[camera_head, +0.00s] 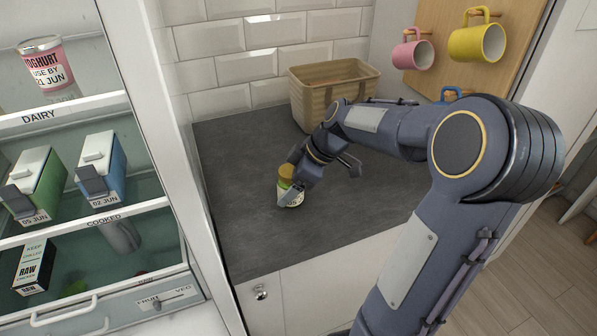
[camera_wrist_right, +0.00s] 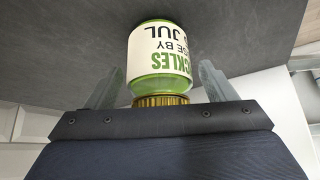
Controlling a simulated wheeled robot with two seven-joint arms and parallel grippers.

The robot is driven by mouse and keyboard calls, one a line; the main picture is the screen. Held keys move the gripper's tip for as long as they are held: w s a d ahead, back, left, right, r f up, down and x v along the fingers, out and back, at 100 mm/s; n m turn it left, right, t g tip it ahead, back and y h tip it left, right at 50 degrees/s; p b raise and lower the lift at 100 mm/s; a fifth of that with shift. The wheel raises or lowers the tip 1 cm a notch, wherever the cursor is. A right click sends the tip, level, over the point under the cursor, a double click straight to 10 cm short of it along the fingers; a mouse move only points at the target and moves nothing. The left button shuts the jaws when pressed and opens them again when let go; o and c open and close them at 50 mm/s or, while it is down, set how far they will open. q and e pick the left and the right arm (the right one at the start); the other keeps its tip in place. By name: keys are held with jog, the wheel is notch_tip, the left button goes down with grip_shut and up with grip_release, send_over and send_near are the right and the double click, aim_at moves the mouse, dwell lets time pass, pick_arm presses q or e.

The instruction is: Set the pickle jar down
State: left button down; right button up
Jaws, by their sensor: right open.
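The pickle jar (camera_head: 290,192) stands on the slate worktop (camera_head: 240,170), its gold lid toward my right gripper (camera_head: 288,190). In the right wrist view the jar (camera_wrist_right: 160,60) shows green glass and a white label with "PICKLES" and "USE BY ... JUL". My right gripper (camera_wrist_right: 158,88) is open, with one finger on each side of the jar and visible gaps between fingers and glass. My left gripper is not in view.
A woven basket (camera_head: 330,90) stands at the back of the worktop. Pink (camera_head: 412,52) and yellow (camera_head: 477,42) mugs hang on a wooden board at the right. An open fridge (camera_head: 90,215) with labelled shelves is at the left. The worktop's left and front parts are clear.

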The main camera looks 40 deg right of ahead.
jog(key=v, duration=1.2)
jog(key=s+a+f+m, duration=0.4)
jog(key=s+a, duration=0.3)
jog(key=a, duration=0.2)
jog(key=s+a+f+m, duration=0.5)
jog(key=s+a+m, duration=0.1)
jog(key=a, duration=0.4)
jog(key=shift+s+f+t+h, duration=0.25)
jog(key=shift+s+t+h, duration=0.05)
jog(key=shift+s+t, duration=0.1)
